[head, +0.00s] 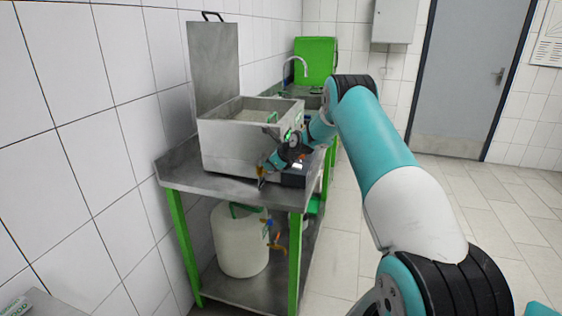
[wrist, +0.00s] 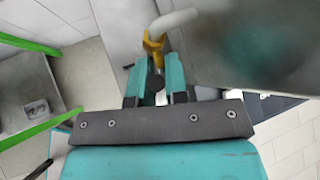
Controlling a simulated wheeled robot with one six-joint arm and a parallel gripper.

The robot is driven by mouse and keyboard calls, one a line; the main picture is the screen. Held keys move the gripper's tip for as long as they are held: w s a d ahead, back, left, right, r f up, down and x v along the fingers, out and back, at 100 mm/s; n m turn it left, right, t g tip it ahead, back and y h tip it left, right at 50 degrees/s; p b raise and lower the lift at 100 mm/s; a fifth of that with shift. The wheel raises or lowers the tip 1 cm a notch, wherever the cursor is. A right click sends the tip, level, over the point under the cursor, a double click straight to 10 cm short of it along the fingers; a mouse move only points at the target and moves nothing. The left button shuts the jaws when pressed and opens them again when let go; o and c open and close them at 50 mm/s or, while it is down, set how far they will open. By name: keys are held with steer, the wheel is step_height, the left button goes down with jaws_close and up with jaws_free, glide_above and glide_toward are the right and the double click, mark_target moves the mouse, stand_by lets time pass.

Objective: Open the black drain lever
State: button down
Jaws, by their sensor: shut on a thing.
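The black drain lever (wrist: 157,83) shows in the wrist view as a small dark end between my fingers, just below a yellow brass valve (wrist: 153,48). My gripper (wrist: 155,82) is shut on the lever, with one teal finger on each side. A pale pipe (wrist: 175,20) runs from the valve towards the steel tank. In the head view my gripper (head: 264,171) is at the front lower corner of the steel tank (head: 235,148), beside the small brass valve (head: 260,171). The lever itself is too small to make out there.
The tank stands on a steel table (head: 195,176) with green legs. A white barrel (head: 240,245) with taps is on the lower shelf. A dark box (head: 295,176) sits close to my gripper. The tiled floor (head: 470,220) at the right is clear.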

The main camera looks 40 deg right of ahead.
stand_by(0.3)
steer(key=c, duration=1.1)
jaws_free()
steer(key=b+v, duration=0.3)
steer(key=v, duration=1.4)
steer(key=shift+s+r+b, duration=0.15)
steer(key=shift+b, duration=0.2)
